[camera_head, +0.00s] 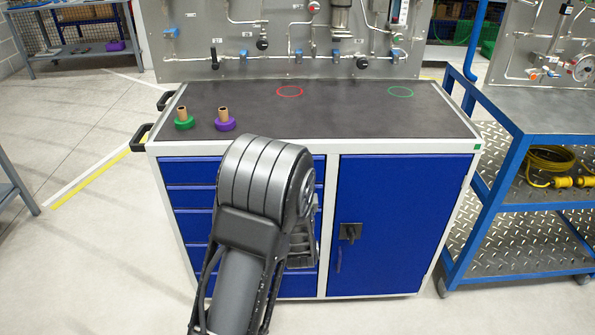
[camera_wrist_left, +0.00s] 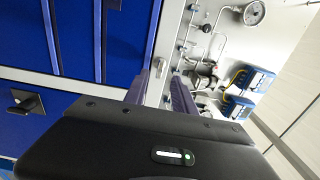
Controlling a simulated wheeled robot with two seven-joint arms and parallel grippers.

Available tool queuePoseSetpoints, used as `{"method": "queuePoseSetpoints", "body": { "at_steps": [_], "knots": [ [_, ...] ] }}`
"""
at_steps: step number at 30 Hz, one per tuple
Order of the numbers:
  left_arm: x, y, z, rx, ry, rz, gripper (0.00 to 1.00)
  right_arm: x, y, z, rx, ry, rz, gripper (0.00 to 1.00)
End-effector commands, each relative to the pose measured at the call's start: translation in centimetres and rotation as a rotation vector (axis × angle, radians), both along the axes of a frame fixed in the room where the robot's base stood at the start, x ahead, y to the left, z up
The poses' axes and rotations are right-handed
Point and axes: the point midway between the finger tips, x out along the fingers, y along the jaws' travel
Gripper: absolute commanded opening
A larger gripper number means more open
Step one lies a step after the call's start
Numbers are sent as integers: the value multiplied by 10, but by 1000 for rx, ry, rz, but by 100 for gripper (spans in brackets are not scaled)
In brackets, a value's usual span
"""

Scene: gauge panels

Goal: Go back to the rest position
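My left arm (camera_head: 262,190) reaches up from the bottom in the head view, in front of the blue cabinet (camera_head: 395,220). Its bulky grey link hides most of the left gripper there. In the left wrist view the left gripper (camera_wrist_left: 160,92) shows two dark fingers standing apart, with nothing seen between them. The cabinet front with its black door handle also shows in that view, sideways on the left. My right gripper is in neither view.
On the dark worktop (camera_head: 330,118) stand a green-based (camera_head: 184,123) and a purple-based (camera_head: 225,124) piece with brown tops. A red ring (camera_head: 290,91) and a green ring (camera_head: 400,91) are marked there.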

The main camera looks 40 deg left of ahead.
Motion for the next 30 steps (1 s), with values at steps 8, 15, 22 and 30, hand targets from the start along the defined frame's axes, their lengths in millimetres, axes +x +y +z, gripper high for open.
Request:
{"method": "queuePoseSetpoints", "body": {
  "at_steps": [8, 15, 22, 30],
  "knots": [
    [0, 0, 0, 0, 0, 0, 32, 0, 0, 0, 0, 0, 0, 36],
    [0, 0, 0, -9, -7, 0, 32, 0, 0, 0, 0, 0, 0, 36],
    [2, -6, -22, -256, -81, -14, 32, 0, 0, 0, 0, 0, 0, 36],
    [-21, -126, -160, -1045, 28, -5, 32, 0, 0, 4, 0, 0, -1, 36]
  ]
}}
